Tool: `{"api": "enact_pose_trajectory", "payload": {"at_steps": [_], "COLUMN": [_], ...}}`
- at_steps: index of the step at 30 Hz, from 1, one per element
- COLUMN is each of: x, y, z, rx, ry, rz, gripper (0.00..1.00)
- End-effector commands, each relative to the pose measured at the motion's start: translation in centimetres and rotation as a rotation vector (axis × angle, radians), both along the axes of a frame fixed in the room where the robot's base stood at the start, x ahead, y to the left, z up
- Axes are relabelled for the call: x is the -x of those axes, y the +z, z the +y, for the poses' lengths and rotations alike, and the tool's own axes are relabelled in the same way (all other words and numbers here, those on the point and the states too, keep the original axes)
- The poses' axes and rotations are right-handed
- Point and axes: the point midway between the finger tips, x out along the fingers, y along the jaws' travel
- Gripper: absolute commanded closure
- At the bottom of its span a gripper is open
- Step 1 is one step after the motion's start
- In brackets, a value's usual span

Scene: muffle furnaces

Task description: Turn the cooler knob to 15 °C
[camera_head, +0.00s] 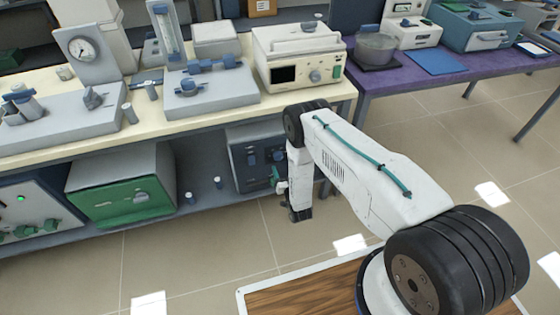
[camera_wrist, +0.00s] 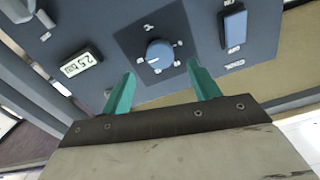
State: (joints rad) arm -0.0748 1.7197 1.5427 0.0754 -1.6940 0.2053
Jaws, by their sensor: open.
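The cooler is a dark blue-grey box (camera_head: 243,172) on the lower shelf in the head view, and its front panel (camera_wrist: 110,25) fills the wrist view. A round blue knob (camera_wrist: 160,54) sits on a darker square plate with small white labels around it. A white mark shows on the knob's lower side; its exact setting is too small to read. A display (camera_wrist: 80,65) left of the knob shows digits that look like 25. My gripper (camera_wrist: 161,74) is open, its teal fingers apart just below the knob, one toward each side, with nothing between them.
A blue rocker switch (camera_wrist: 234,28) is right of the knob. In the head view a green-fronted box (camera_head: 122,192) and small bottles stand on the same shelf. The bench top (camera_head: 215,115) above carries several instruments.

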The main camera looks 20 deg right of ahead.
Motion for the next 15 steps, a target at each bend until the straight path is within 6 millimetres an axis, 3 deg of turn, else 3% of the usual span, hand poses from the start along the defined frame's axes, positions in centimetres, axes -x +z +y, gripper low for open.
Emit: {"api": "enact_pose_trajectory", "payload": {"at_steps": [7, 15], "x": [-4.1, -5.9], "y": [0.1, 0.0], "z": [0.0, 0.0], "rx": [0.0, 0.0], "ry": [0.0, 0.001], "rz": [-0.001, 0.003], "gripper": [0.39, 0.39]}}
